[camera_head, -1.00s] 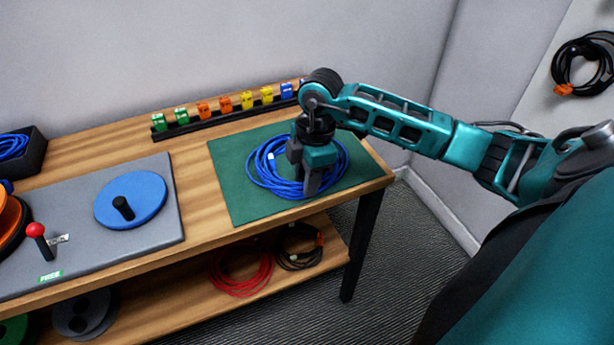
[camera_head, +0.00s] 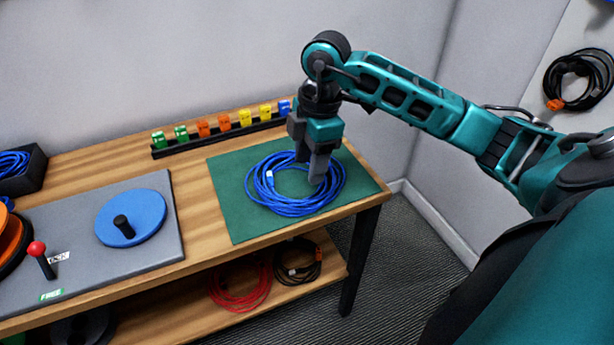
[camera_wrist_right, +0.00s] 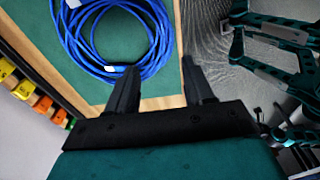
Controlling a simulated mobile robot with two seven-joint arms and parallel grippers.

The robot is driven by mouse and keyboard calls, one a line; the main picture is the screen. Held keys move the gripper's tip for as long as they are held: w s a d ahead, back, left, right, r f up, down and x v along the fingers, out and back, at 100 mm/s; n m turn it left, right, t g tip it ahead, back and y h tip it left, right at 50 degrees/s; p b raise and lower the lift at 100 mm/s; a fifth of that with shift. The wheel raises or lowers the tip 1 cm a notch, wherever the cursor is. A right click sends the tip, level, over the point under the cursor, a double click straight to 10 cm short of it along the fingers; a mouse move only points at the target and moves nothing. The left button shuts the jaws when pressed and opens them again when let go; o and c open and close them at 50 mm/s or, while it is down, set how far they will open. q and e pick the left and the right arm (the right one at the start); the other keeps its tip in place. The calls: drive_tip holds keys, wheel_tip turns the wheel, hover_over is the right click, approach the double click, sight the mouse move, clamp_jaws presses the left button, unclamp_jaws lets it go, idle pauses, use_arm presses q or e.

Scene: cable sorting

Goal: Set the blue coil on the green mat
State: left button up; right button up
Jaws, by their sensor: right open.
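The blue coil (camera_head: 292,208) lies flat on the green mat (camera_head: 230,187) at the right end of the table, with mat showing all around it in the head view. My right gripper (camera_head: 318,175) is just above the coil's right side, pointing down, open and empty. In the right wrist view the two fingers (camera_wrist_right: 160,85) are spread apart, and the blue coil (camera_wrist_right: 70,40) lies beyond them on the green mat (camera_wrist_right: 95,85). My left gripper is not in view.
A rack of coloured clips (camera_head: 225,125) runs behind the mat. A grey board (camera_head: 80,200) with a blue disc (camera_head: 130,217) and a red-knobbed lever (camera_head: 37,249) is at left. A black bin (camera_head: 35,170) holds blue cable. Red (camera_head: 240,290) and black coils (camera_head: 298,265) lie on the lower shelf.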

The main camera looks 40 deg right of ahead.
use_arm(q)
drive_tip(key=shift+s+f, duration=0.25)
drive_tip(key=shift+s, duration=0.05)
use_arm(e)
wheel_tip(320, 180, up, 3)
drive_tip(key=shift+d+f, duration=0.15)
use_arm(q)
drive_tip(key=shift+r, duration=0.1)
